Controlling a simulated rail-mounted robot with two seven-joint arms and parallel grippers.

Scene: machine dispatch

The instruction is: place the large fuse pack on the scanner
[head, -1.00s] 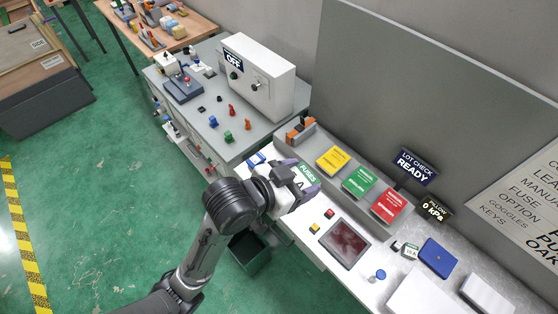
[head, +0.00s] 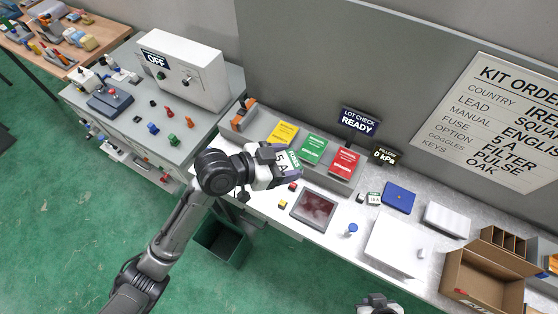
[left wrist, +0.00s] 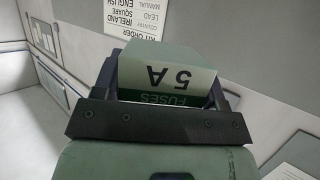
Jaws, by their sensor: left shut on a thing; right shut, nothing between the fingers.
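The large fuse pack (head: 289,160) is a pale box with a green band, marked "5 A" and "FUSES". My left gripper (head: 284,162) is shut on it and holds it above the bench, left of and behind the scanner in the head view. The pack (left wrist: 165,75) also fills the middle of the left wrist view, between the fingers, with its label upside down. The scanner (head: 314,208) looks to be the flat dark-red plate with a grey frame on the bench; nothing lies on it. My right gripper (head: 379,304) is shut and empty at the bottom edge, partly cut off.
Yellow, green (head: 313,149) and red manuals lie on a raised shelf behind the scanner. Small red and yellow buttons (head: 283,204) are to its left. A blue-topped item (head: 351,230) and a white panel (head: 397,245) are to its right. An open carton (head: 485,281) stands far right.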

